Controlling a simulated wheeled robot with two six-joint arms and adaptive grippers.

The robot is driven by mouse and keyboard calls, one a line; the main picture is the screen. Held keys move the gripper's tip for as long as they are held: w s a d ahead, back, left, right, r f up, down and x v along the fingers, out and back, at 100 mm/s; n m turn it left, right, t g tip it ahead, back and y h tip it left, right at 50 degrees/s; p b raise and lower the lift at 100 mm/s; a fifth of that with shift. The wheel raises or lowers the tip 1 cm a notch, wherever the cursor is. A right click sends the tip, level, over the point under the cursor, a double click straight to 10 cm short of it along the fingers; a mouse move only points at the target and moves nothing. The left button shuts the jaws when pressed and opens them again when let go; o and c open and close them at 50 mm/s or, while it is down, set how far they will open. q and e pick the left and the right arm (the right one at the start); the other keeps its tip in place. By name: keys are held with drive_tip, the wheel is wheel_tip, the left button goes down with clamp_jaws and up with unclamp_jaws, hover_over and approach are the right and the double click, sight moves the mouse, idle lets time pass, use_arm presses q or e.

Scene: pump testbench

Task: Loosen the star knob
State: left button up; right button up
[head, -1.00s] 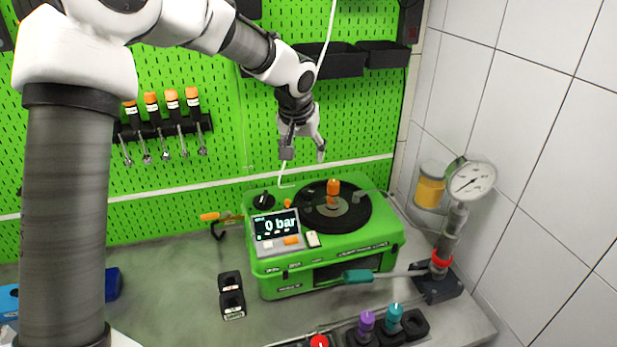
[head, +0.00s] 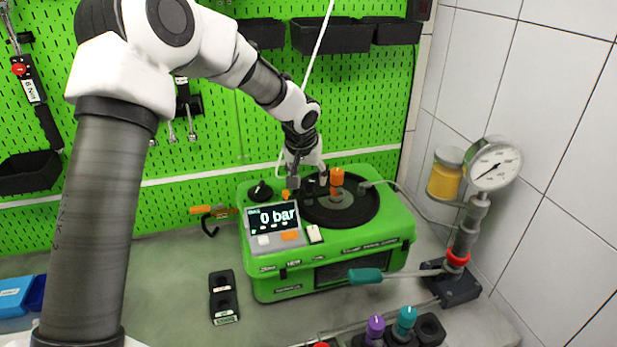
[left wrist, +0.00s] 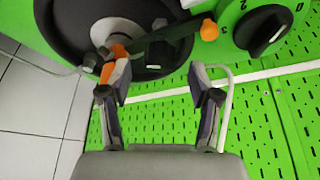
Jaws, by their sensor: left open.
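The green pump case (head: 335,245) stands on the bench with a round black disc (head: 362,208) on top. An upright orange-topped part (head: 337,178) stands on the disc; it also shows in the left wrist view (left wrist: 117,52). A black pointer knob (head: 260,190) is at the case's left; in the left wrist view this knob (left wrist: 265,30) has numbers around it. A small orange knob (left wrist: 209,30) lies between it and the disc. I cannot tell which is the star knob.
The display (head: 273,217) reads 0 bar. A gauge (head: 495,164) on a hand pump stands right, its teal-handled lever (head: 366,275) crossing the case front. A thin hose runs to the case. Bare bench (head: 170,270) lies left.

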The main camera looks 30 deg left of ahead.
use_arm(q)
drive_tip(key=shift+x, duration=0.95)
drive_tip(key=shift+w+a+f, duration=0.1)
drive_tip(key=shift+w+f, duration=0.05)
drive_tip(key=shift+f, duration=0.15)
drive_tip(key=shift+r, duration=0.1)
drive_tip(key=c, duration=1.1)
drive_tip(key=shift+c, duration=0.2)
